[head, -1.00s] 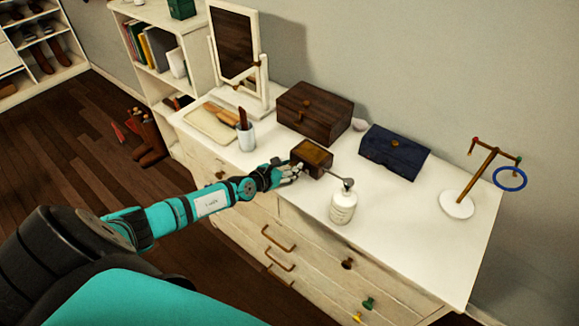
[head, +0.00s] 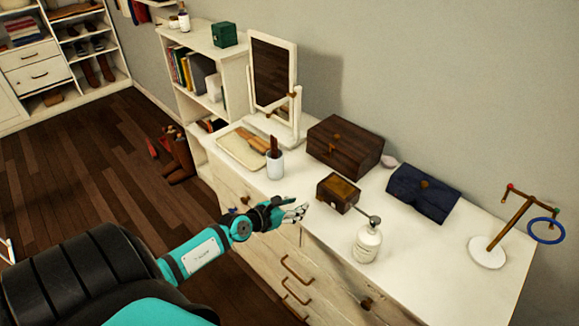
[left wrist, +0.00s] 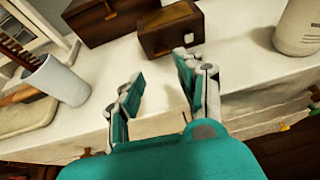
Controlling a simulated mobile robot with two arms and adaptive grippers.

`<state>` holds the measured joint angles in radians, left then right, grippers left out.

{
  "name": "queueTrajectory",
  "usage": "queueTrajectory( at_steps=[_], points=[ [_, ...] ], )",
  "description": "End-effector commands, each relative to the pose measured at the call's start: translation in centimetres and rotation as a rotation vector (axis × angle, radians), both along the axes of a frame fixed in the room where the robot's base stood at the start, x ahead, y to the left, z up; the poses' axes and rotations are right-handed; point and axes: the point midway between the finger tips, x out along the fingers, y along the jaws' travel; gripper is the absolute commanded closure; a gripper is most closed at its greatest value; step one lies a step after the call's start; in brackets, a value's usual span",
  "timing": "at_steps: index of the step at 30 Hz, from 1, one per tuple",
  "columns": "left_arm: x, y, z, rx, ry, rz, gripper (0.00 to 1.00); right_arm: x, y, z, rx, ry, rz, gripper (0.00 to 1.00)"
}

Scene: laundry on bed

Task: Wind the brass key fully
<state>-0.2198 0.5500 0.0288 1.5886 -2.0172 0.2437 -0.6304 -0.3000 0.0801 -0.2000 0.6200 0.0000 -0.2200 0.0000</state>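A small dark wooden box with a brass-coloured top (head: 339,192) stands near the dresser's front edge. It also shows in the left wrist view (left wrist: 170,30), ahead of my fingers. A small brass-coloured bit (left wrist: 163,51) shows low on its near side; it may be the brass key, but it is too small to tell. My left gripper (head: 298,211) is open and empty, just in front of the dresser edge and apart from the box. In the left wrist view the spread fingers (left wrist: 160,88) have nothing between them. My right gripper is not in view.
A white pump bottle (head: 366,243) stands right of the box, its spout close to it. Left are a cup with a brush (head: 274,164) and a tray (head: 241,149). Behind are a larger wooden box (head: 344,144) and a blue pouch (head: 421,193). The dresser top's (head: 432,258) right front is bare.

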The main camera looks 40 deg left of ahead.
Motion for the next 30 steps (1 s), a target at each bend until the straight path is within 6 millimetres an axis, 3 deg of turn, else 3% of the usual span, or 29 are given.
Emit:
queueTrajectory(
  at_steps=[6, 24, 27, 29, 30],
  points=[
    [-2.0, 0.2, 0.8, -0.001, 0.0, -0.001, 0.63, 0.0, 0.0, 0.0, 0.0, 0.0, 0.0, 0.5],
    [-2.1, 0.2, 0.9, -0.003, 0.0, 0.0, 0.63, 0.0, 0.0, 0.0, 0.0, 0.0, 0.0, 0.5],
    [-2.4, 0.2, -0.5, -0.063, 0.017, 0.028, 0.63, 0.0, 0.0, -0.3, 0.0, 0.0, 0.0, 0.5],
    [-3.0, 0.1, -2.6, -0.163, 0.043, 0.076, 0.63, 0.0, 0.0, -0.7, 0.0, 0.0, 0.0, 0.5],
    [-3.6, 0.0, -4.6, -0.257, 0.066, 0.127, 0.63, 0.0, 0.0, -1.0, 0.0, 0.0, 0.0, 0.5]
  ],
)
